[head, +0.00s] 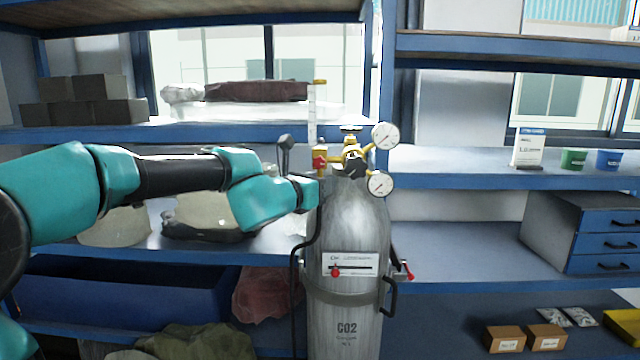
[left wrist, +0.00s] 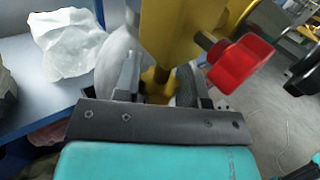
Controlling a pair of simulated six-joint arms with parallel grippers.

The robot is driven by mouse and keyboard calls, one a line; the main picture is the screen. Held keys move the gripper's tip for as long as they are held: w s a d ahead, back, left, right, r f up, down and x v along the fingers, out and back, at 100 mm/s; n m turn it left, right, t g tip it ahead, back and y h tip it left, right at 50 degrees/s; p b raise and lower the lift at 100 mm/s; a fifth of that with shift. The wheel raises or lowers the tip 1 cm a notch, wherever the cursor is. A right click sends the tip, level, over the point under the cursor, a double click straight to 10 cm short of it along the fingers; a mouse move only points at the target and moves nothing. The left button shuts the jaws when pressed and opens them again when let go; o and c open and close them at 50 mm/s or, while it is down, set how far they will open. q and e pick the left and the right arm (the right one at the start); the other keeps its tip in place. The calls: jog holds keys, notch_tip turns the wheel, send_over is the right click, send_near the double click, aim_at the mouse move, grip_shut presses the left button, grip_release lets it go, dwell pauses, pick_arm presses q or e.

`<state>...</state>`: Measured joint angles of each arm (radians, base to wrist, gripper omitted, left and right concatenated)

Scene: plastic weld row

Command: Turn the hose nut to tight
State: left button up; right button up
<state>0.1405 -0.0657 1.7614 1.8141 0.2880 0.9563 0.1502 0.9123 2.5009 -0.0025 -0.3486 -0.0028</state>
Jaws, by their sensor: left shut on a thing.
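The grey gas cylinder (head: 345,240), marked CO2, stands upright with a brass regulator (head: 350,158) and two white gauges (head: 385,135) on top. My left gripper (left wrist: 157,78) reaches in from the left, just below the regulator's flow tube. In the left wrist view its two fingers are shut on the brass hose nut (left wrist: 155,82), under the yellow brass body (left wrist: 175,35). A red knob (left wrist: 240,65) sticks out to the right of that body. In the head view the nut is hidden by my gripper. My right gripper is not in view.
A black hose (head: 297,285) hangs down the cylinder's left side. A clear flow tube (head: 312,115) rises above the red knob. Blue shelves (head: 470,180) stand behind, holding boxes, cups and sacks. The space right of the cylinder is clear of arms.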

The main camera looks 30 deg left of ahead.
pick_arm(q)
jog(key=shift+y, duration=0.4)
dwell(0.3)
jog(key=o, duration=0.9)
jog(key=s+a, duration=0.1)
jog(key=s, duration=1.6)
jog(key=shift+s+a, duration=0.15)
jog(key=shift+a, duration=0.2)
